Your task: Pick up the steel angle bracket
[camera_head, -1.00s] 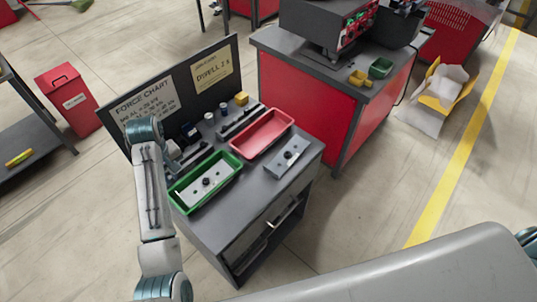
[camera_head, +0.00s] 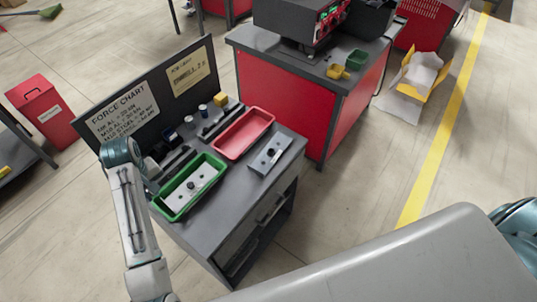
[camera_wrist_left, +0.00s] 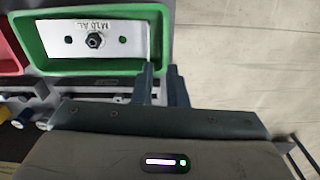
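I cannot pick out a steel angle bracket for certain. A light metal plate with a dark bolt lies in the green tray (camera_head: 166,208); the plate also shows in the left wrist view (camera_wrist_left: 120,40), with a label that seems to read M10 AL. In the head view the gripper is small beside the tray's left side. My right gripper is not in view.
The red tray (camera_head: 243,134) lies beside the green one on the dark table (camera_head: 220,225). A dark board (camera_head: 150,85) with notices stands along the table's back. Small jars and a yellow block (camera_head: 221,99) stand before it. A red workbench (camera_head: 290,95) is behind.

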